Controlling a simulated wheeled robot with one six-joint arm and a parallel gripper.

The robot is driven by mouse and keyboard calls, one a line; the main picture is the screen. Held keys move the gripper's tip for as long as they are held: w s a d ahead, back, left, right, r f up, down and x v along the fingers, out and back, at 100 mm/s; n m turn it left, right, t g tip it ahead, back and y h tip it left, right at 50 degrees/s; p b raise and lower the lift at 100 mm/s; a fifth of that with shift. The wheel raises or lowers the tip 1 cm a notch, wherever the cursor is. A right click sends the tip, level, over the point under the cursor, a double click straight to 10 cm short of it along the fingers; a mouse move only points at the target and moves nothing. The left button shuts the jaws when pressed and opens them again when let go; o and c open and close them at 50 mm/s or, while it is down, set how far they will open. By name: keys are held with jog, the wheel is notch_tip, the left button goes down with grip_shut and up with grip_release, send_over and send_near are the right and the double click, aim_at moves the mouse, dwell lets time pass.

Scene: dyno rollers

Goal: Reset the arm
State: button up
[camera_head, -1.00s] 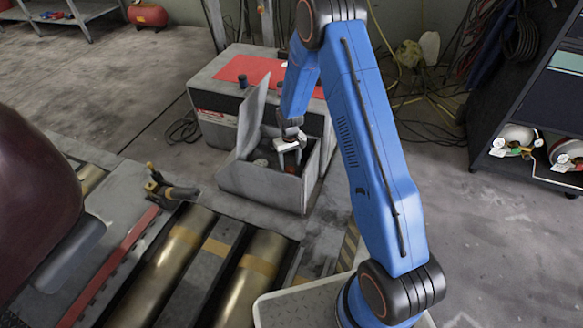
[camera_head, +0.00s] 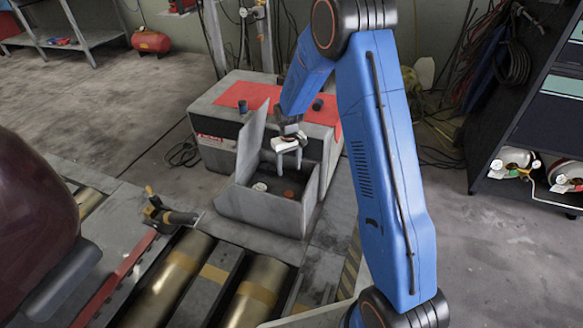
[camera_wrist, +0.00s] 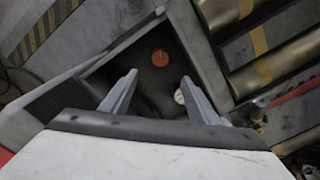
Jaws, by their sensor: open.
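My gripper (camera_head: 288,158) is open and empty, pointing down over the open grey box (camera_head: 262,216) in the head view. In the wrist view my gripper (camera_wrist: 157,95) has its two fingers spread apart above the same box. An orange-red round object (camera_wrist: 160,58) lies on the box floor, beyond the fingertips. A small whitish round object (camera_wrist: 179,97) lies by the right finger. Both also show inside the box in the head view. My blue arm reaches across the middle of the head view.
A grey cabinet with a red top (camera_head: 252,95) stands behind the box, with small dark cylinders on it. Brass-coloured rollers (camera_head: 172,284) lie at the lower left beside a dark red rounded body (camera_head: 35,200). A dark shelf (camera_head: 530,130) stands at the right. Bare floor lies between.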

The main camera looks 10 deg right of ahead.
dwell(0.3)
jog(key=s+d+r+m+t, duration=0.1)
jog(key=s+d+r, duration=0.1)
jog(key=s+r, duration=0.8)
jog(key=s+d+r+t, duration=0.15)
jog(key=s+r, duration=0.55)
jog(key=r, duration=0.8)
jog(key=s+d+r, duration=0.1)
jog(key=s+r, duration=0.1)
jog(key=s, duration=0.6)
jog(key=s+d+r+t, duration=0.1)
jog(key=s+r, duration=0.2)
jog(key=s, duration=0.6)
jog(key=s+d+r+m+t, duration=0.1)
jog(key=s+r, duration=0.1)
jog(key=s, duration=0.7)
jog(key=shift+s+d+r, duration=0.2)
jog(key=shift+d+r, duration=0.05)
jog(key=shift+c, duration=0.2)
